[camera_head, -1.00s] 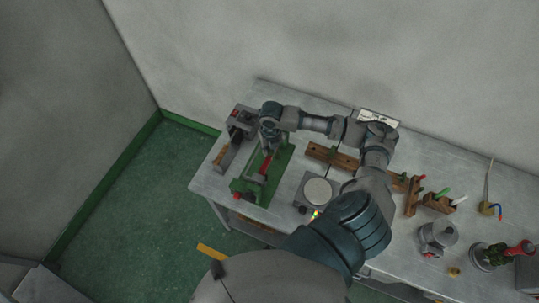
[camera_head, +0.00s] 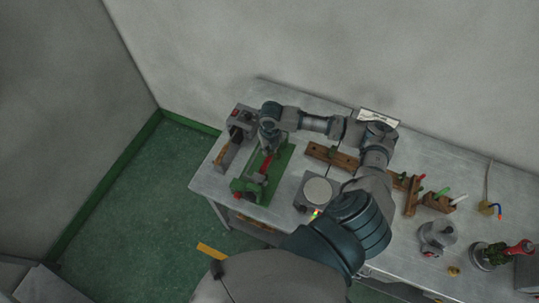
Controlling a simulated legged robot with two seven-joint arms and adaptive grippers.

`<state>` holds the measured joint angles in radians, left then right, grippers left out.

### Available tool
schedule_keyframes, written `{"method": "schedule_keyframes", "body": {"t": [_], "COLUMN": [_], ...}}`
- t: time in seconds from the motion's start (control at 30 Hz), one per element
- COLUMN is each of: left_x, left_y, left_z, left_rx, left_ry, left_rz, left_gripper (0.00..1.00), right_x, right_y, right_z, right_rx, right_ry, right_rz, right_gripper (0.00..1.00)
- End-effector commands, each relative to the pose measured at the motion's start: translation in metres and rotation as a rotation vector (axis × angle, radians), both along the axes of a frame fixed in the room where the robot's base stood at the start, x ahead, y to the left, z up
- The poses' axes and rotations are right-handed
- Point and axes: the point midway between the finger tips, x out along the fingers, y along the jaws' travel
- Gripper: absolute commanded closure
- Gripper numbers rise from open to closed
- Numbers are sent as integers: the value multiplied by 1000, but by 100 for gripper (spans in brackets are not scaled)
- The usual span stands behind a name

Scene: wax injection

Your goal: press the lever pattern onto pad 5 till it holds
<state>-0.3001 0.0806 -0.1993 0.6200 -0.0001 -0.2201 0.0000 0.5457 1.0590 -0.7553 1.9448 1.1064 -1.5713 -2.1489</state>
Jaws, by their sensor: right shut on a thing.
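My right arm reaches over the bench and its gripper (camera_head: 267,143) points down above the far part of a green fixture (camera_head: 279,164). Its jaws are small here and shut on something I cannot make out. A red bar (camera_head: 266,164) lies along the fixture, just below the gripper. Neither the lever pattern nor pad 5 can be told apart at this size, and contact with the bar cannot be judged. My left gripper is not in view.
A grey box device (camera_head: 240,121) stands left of the fixture. A round-plate unit (camera_head: 318,191) stands to its right. A wooden rack (camera_head: 321,152), a grey pot (camera_head: 437,237) and a red-handled green item (camera_head: 490,255) stand farther right. The bench's left corner (camera_head: 207,180) is bare.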

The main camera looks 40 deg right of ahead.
Motion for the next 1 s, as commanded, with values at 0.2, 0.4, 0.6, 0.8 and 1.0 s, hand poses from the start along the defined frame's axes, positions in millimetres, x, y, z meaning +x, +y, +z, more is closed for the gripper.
{"method": "schedule_keyframes", "body": {"t": [0.2, 0.4, 0.6, 0.8, 1.0], "left_x": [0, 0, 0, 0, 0], "left_y": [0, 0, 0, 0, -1], "left_z": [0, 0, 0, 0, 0], "left_rx": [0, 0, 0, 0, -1], "left_ry": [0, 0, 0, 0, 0], "left_rz": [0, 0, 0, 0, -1], "left_gripper": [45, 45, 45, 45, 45], "right_x": [-1, -1, -1, -1, -1], "right_y": [-1, -1, -1, 0, 0], "right_z": [-2, -2, -1, 0, 0], "right_rx": [-2, -3, -2, -3, -3], "right_ry": [6, 5, 3, 2, 1], "right_rz": [-1, -1, -1, -1, 0], "right_gripper": [100, 61, 47, 18, 18]}}
